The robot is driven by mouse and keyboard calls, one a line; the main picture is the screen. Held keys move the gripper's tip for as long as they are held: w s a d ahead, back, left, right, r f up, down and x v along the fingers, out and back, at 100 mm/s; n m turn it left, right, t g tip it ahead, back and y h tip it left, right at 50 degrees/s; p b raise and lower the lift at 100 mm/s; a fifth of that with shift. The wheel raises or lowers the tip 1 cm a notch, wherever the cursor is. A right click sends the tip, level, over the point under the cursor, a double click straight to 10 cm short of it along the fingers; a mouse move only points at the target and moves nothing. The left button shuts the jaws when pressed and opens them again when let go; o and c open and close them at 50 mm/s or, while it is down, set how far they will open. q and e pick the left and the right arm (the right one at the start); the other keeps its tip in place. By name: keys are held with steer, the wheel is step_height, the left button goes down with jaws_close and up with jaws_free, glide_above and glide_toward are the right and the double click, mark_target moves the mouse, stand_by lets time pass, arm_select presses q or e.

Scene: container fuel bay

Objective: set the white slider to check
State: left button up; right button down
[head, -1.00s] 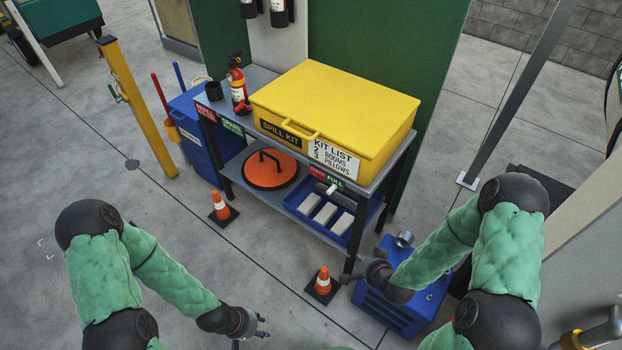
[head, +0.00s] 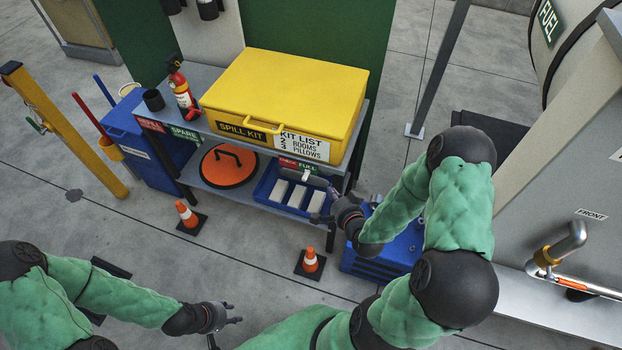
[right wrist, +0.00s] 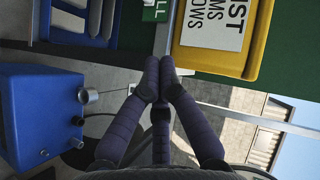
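The white slider (head: 306,176) is a small white knob on the shelf front under the yellow kit box. It sits below the green FULL end of a small red and green label (head: 298,165); the red end is to its left and its word is too small to read. My right gripper (head: 323,206) is just right of and below the slider, apart from it as far as I can tell. In the right wrist view its fingers (right wrist: 158,75) are drawn together, with nothing visible between them. My left gripper (head: 228,320) is low in the head view, fingers apart, empty.
A blue tray (head: 262,186) with white blocks lies below the slider. The yellow spill kit box (head: 285,90) is above it. A blue unit (right wrist: 38,115) stands on the floor beneath my right arm. A cone (head: 310,262) stands in front of the bench.

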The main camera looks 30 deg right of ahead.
steer(key=b, duration=0.3)
glide_toward(308, 172)
steer(key=w+d, duration=0.2)
steer(key=d, duration=0.1)
steer(key=shift+w+a+f+b, duration=0.45)
steer(key=shift+w+a+f, duration=0.35)
steer(key=shift+w+a, duration=0.15)
steer(key=shift+w+a+f, duration=0.2)
steer(key=shift+w+f, duration=0.05)
steer(key=shift+w, duration=0.1)
steer(key=w+a+b, duration=0.1)
steer(key=w+a, duration=0.4)
steer(key=w, duration=0.1)
steer(key=shift+a+b, duration=0.25)
steer(key=shift+b, duration=0.15)
steer(key=shift+w+r, duration=0.1)
steer(key=shift+w, duration=0.1)
